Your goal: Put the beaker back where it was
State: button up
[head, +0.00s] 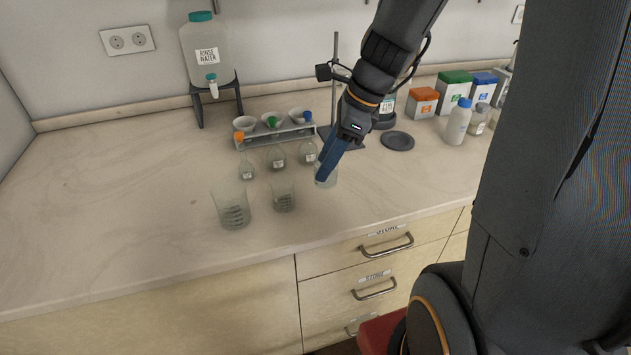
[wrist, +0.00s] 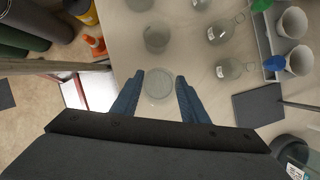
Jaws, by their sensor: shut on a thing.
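A clear glass beaker (head: 326,174) is at the tip of my gripper (head: 330,158), near the counter's front edge. In the wrist view the beaker (wrist: 159,86) sits between the two blue fingers of my gripper (wrist: 158,94), which is shut on it. The beaker looks upright, at or close to the counter top; I cannot tell whether it touches. Two more beakers stand to its left in the head view: a large one (head: 232,210) and a smaller one (head: 283,197).
Several small flasks (head: 277,161) stand in front of a rack with funnels (head: 270,122). A rinse water tank (head: 206,55) stands at the back. A dark round plate (head: 397,141), a white bottle (head: 457,122) and boxes (head: 422,101) are to the right. The counter's left side is clear.

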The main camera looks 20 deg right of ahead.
jog(key=w+r, duration=0.2)
jog(key=r, duration=0.1)
jog(key=shift+w+r+p, duration=0.15)
jog(key=shift+r+p, duration=0.15)
jog(key=shift+p, duration=0.1)
notch_tip(320, 180, down, 5)
jog(key=shift+r, duration=0.1)
jog(key=shift+f, duration=2.4)
jog(key=shift+f, duration=0.2)
jog(key=o, duration=1.2)
jog(key=shift+r, duration=0.1)
